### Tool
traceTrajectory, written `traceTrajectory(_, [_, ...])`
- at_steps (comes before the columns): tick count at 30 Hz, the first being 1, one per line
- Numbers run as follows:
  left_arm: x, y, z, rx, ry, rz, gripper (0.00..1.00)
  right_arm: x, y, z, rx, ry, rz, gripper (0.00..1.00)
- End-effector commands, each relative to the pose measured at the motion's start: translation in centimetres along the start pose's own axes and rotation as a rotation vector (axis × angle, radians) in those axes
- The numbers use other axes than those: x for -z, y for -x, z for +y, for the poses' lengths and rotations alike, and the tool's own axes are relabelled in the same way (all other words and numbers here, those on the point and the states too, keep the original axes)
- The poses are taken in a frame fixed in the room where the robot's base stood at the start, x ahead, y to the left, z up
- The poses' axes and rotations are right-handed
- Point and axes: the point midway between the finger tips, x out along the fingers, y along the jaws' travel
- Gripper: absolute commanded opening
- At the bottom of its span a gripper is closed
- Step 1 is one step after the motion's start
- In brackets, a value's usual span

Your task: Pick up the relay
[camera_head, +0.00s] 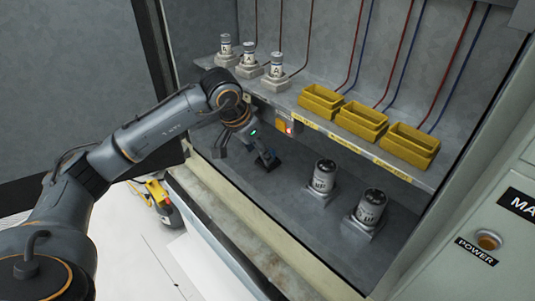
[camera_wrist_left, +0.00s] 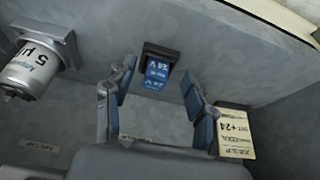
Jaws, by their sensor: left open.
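The relay (camera_wrist_left: 157,72) shows in the left wrist view as a small blue block with "24 V" lettering, seated in a dark frame on the grey surface. My left gripper (camera_wrist_left: 159,80) is open, with one finger to each side of the relay in the picture. I cannot tell how far the fingertips are from it. In the head view the left gripper (camera_head: 246,151) reaches under the shelf into the cabinet's lower bay. There the relay cannot be told clearly from the dark fingers. My right gripper is not in view.
The shelf (camera_head: 300,92) above carries small cylinders (camera_head: 249,56) and yellow bins (camera_head: 362,119).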

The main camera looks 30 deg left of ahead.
Motion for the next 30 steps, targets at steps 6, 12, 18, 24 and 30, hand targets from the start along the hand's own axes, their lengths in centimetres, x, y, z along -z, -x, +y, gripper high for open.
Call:
traceTrajectory(6, [2.8,-1.3,0.1,-0.003,0.001,-0.003,0.55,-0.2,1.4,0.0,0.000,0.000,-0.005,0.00])
traceTrajectory(12, [2.6,-2.2,0.0,-0.001,0.000,0.001,0.55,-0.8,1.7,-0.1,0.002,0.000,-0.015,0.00])
traceTrajectory(18, [2.6,-2.3,0.0,-0.001,0.000,0.001,0.45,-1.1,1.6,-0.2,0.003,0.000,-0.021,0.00])
traceTrajectory(24, [2.6,-2.2,0.0,-0.001,0.000,0.001,0.04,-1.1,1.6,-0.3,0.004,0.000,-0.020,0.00])
traceTrajectory(30, [2.6,-2.2,0.0,-0.001,0.000,0.001,0.00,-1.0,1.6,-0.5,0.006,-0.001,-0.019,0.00])
